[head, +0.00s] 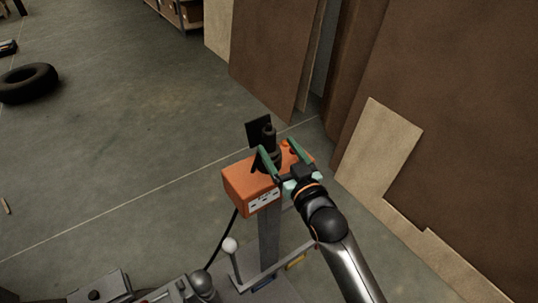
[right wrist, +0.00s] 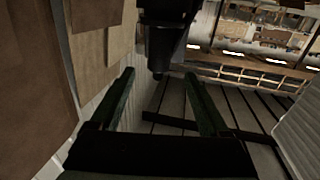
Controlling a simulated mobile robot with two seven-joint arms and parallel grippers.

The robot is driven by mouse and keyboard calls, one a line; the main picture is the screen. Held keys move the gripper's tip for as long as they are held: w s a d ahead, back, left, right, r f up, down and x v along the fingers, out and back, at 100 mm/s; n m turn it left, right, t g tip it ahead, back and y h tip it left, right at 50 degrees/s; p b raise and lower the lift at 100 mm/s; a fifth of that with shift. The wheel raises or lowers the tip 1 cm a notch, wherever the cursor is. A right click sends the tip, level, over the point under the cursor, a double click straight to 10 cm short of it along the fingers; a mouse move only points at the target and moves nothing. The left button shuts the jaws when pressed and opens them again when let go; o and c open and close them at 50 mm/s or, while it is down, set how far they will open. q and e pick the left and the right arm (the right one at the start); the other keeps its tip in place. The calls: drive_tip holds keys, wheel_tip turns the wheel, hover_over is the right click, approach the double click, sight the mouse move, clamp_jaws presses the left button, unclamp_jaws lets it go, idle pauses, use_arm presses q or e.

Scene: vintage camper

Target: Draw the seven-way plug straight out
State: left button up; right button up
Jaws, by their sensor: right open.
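The black seven-way plug (head: 269,138) stands upright on top of an orange box (head: 245,190), beside a raised black square flap (head: 257,131). My right gripper (head: 278,147) is open, with its green fingers close to the plug; one finger overlaps the plug's lower part in the picture. In the right wrist view a black body that looks like the plug (right wrist: 167,35) comes down from the top edge, its end just beyond and between the spread fingertips (right wrist: 160,72). No contact can be made out. My left gripper is not in view.
The orange box sits on a grey post (head: 269,240) with a black cable (head: 221,240) beside it. A white-knobbed lever (head: 231,246) stands lower left. Brown and tan boards (head: 378,150) lean close on the right. The floor to the left is open, with a tire (head: 28,83) far off.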

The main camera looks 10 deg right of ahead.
sight(272, 139)
drive_tip(key=shift+w+a, duration=0.1)
drive_tip(key=shift+w, duration=0.45)
drive_tip(key=w+b, duration=0.2)
drive_tip(key=w, duration=0.1)
drive_tip(key=w+b, duration=0.1)
drive_tip(key=shift+w+a+f+b, duration=0.2)
drive_tip(key=shift+a+f+b, duration=0.05)
drive_tip(key=shift+a+b, duration=0.1)
drive_tip(key=shift+w+a+r, duration=0.1)
drive_tip(key=shift+w, duration=0.25)
clamp_jaws()
idle(0.5)
